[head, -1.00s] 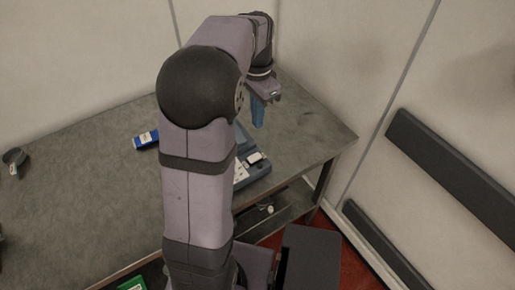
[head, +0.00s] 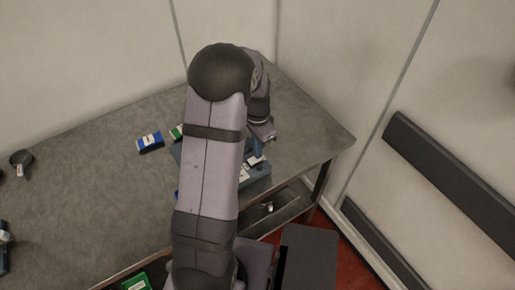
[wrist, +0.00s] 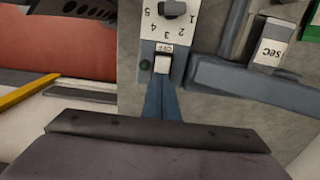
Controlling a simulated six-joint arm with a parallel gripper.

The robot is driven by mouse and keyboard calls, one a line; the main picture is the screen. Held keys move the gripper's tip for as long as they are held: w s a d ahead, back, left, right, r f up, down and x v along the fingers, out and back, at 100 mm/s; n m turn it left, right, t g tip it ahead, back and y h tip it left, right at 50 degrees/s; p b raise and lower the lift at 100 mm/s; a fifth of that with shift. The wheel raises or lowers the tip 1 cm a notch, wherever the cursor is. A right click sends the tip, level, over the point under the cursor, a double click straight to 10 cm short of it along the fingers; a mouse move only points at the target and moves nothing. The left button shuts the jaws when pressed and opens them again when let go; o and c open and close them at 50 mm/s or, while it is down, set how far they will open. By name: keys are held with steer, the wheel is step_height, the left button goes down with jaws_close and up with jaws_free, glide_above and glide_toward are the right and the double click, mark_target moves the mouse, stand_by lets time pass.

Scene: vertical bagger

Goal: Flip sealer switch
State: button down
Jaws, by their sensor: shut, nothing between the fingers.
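The sealer (head: 256,176) is a blue-grey machine on the table, partly hidden behind my arm in the head view. In the wrist view its white control panel (wrist: 180,33) shows upside down, with a numbered scale and a dark knob (wrist: 172,9). A white sealer switch (wrist: 162,64) sits below a label that seems to read OFF, beside a dark green light (wrist: 145,65). My gripper (wrist: 162,84) is shut and empty, its blue fingers pointing at the switch. The tips lie right by the switch; I cannot tell whether they touch it. My gripper also shows above the sealer in the head view (head: 257,150).
A blue-and-white pack (head: 150,142) and a green one (head: 177,132) lie left of the sealer. A dark scoop or cup (head: 21,160) is at the far left. A light block marked sec (wrist: 271,48) stands beside the panel. The table's back right is clear.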

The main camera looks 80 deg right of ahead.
steer(key=shift+f, duration=0.55)
steer(key=shift+f, duration=0.1)
steer(key=shift+s+f, duration=0.1)
steer(key=shift+f, duration=0.25)
steer(key=shift+r, duration=0.2)
steer(key=shift+a+f, duration=0.1)
steer(key=shift+a, duration=0.15)
steer(key=shift+w+a, duration=0.5)
steer(key=shift+w, duration=0.15)
